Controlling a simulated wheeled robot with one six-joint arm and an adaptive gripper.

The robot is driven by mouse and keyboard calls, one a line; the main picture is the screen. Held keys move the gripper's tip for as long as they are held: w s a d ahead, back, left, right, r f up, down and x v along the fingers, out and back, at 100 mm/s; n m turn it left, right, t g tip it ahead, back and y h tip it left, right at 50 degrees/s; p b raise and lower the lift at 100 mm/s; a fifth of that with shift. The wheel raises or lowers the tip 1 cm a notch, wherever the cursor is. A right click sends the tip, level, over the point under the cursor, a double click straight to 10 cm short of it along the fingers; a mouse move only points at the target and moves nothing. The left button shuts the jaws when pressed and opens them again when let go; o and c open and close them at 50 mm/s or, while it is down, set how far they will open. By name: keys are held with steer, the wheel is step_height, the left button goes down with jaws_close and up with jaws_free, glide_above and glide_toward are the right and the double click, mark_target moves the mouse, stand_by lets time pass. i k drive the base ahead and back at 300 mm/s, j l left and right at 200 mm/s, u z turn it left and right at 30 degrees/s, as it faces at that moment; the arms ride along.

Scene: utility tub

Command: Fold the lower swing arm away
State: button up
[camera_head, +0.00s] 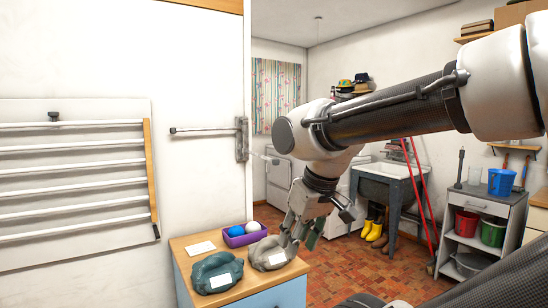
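A grey wall bracket (242,140) is fixed near the edge of the white wall, left of my arm. The upper swing arm (203,129) reaches left from it, along the wall. A short pale rod, seemingly the lower swing arm (265,157), sticks out to the right from lower on the bracket. Its far end is close to my arm in the picture, and I cannot tell its full length. My gripper (302,236) points down, below and right of the bracket, apart from both swing arms. Its fingers look spread and hold nothing visible.
A wooden-topped cabinet (185,252) below carries grey-green cloth bundles (217,272) and a purple bin (243,236) with balls. A slatted drying rack (75,170) hangs at left. The tiled floor between is open.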

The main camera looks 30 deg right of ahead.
mark_target(275, 162)
steer(key=l, duration=0.45)
steer(key=k+l+u, duration=0.15)
steer(key=l, duration=0.75)
steer(key=k+l+u, duration=0.1)
steer(key=l, duration=0.35)
steer(key=k+l+u, duration=0.1)
steer(key=l, duration=0.35)
steer(key=k+l, duration=0.1)
steer(key=l, duration=0.35)
